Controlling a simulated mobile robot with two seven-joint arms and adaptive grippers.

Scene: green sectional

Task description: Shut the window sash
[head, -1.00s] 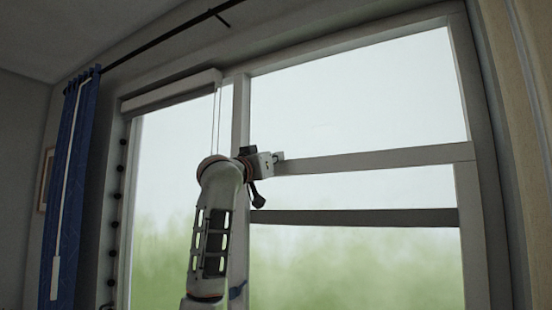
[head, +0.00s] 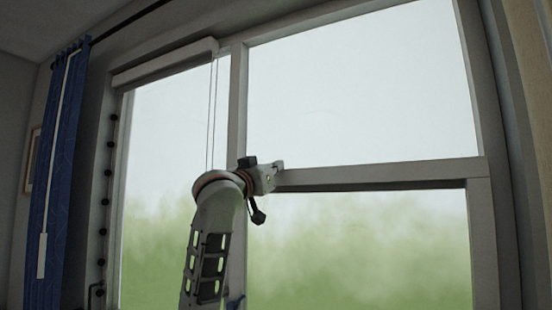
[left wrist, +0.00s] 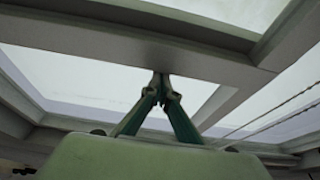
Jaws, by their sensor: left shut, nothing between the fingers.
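The window sash shows as a pale horizontal rail (head: 385,174) across the right half of the window, in front of bright panes. My left gripper (head: 275,174) is at the left end of this rail, by the upright post. In the left wrist view its fingers (left wrist: 161,78) meet at the tips, shut and empty, against the wide grey rail (left wrist: 100,42). I cannot tell whether the tips press on the rail. A thin dark band runs along the rail's lower edge. My right gripper is out of view.
A blue curtain (head: 57,180) hangs at the left. A blind (head: 165,64) with thin hanging cords (head: 211,120) is at the top of the left pane, with the cords close to my left arm. The upright post (head: 238,100) divides the window.

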